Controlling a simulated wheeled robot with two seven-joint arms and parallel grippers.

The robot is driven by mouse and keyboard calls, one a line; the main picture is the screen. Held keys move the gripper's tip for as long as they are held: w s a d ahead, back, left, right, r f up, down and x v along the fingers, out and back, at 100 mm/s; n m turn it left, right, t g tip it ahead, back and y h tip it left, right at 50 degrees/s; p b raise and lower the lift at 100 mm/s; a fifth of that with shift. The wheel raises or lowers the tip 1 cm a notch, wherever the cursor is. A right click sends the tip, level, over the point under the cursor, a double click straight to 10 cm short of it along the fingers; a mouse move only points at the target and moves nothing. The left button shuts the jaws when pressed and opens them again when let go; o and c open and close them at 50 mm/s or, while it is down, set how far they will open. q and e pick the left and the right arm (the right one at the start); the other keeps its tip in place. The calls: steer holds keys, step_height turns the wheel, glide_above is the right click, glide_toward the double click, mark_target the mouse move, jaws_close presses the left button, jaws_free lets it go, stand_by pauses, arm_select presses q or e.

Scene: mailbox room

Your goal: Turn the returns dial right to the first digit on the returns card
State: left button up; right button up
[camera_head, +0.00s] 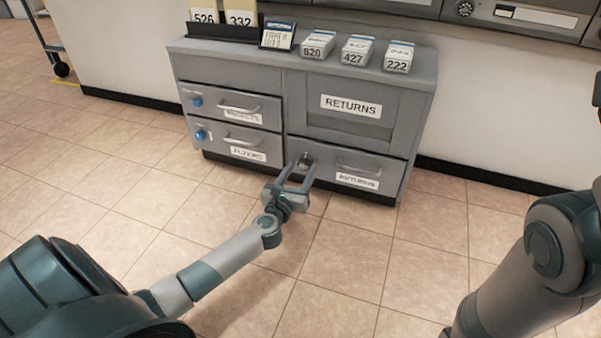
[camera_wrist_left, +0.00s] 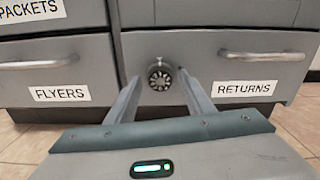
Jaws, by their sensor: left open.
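The returns dial (camera_head: 305,160) is a round dark knob at the upper left of the lower right drawer, labelled RETURNS. In the left wrist view the dial (camera_wrist_left: 160,75) shows a dark face with pale marks, too small to read. My left gripper (camera_head: 301,173) is open in front of the dial. In the left wrist view its fingers (camera_wrist_left: 159,88) point at the dial, one on each side; whether they touch it I cannot tell. A small blue-topped card (camera_head: 278,36) with handwriting stands on the cabinet top; its digits are not clearly legible. My right gripper is out of view.
The grey cabinet (camera_head: 245,75) also has PACKETS and FLYERS drawers with blue knobs at left. The RETURNS drawer handle (camera_wrist_left: 262,56) is right of the dial. Boxes marked 820 (camera_head: 318,46), 427 and 222 stand on top. The tiled floor (camera_head: 350,265) in front is clear.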

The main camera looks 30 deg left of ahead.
arm_select(q)
steer(key=shift+c, duration=0.6)
steer(key=c, duration=0.9)
